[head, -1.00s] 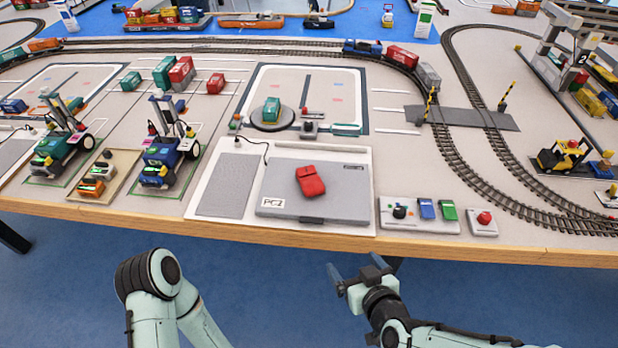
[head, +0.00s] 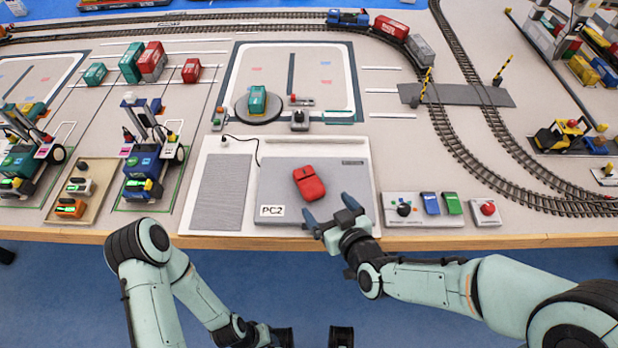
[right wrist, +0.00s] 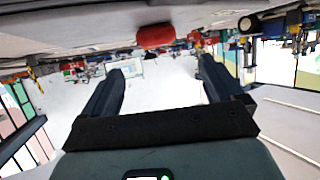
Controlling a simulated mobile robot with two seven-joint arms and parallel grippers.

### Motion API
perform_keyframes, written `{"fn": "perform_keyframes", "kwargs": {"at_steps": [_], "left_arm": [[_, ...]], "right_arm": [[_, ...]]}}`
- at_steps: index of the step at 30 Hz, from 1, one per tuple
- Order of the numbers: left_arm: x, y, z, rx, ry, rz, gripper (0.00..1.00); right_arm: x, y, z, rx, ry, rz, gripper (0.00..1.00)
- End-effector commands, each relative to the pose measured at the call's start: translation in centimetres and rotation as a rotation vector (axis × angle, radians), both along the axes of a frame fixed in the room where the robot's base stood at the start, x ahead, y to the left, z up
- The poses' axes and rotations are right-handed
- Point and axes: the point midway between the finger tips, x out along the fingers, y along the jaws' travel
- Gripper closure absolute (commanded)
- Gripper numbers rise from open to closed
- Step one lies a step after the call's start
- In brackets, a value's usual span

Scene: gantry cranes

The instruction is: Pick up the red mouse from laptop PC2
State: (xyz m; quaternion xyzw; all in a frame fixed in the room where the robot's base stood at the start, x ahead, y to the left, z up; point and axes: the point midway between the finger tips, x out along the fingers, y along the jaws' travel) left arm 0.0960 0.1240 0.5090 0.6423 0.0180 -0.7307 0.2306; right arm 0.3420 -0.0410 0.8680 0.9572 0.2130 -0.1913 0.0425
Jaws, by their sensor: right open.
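The red mouse (head: 309,183) lies on the grey lid of the closed laptop PC2 (head: 345,180), tilted a little. My right gripper (head: 329,210) is open and empty at the laptop's front edge, just in front of the mouse and slightly to its right. In the right wrist view, which looks upside down, the red mouse (right wrist: 155,36) shows beyond the gap between the open fingers (right wrist: 161,66), apart from them. My left arm is low at the left, in front of the table; its gripper is at the bottom edge and cannot be made out clearly.
A grey pad (head: 222,185) is left of the laptop. A switch panel (head: 425,222) and a red button box (head: 487,210) stand to the right. Toy vehicles (head: 150,165) stand at the left. Rail tracks (head: 480,170) curve at the right. The wooden table edge (head: 230,242) is in front.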

Motion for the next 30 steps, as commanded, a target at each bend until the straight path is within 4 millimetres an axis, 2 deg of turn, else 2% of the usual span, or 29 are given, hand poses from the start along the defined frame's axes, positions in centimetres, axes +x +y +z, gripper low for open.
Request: {"fn": "perform_keyframes", "kwargs": {"at_steps": [1,6,13,21,30], "left_arm": [[0.1,0.0,-0.4,0.001,-0.004,0.001,0.57],[0.3,0.0,-0.8,0.002,-0.010,0.003,0.57],[0.4,0.0,-0.9,0.002,-0.013,0.003,0.57],[0.5,0.0,-1.2,0.003,-0.018,0.005,0.57],[0.6,0.0,-1.2,0.003,-0.019,0.005,0.57]], "right_arm": [[1.2,0.5,-0.6,-0.002,-0.002,-0.001,0.06],[3.5,1.6,-1.8,-0.001,-0.002,-0.001,0.06],[4.8,2.2,-2.3,0.000,-0.001,-0.001,0.06],[8.2,3.5,-3.9,-0.001,-0.002,-0.001,0.06],[8.8,3.8,-4.0,0.000,-0.001,-0.002,0.06]]}}
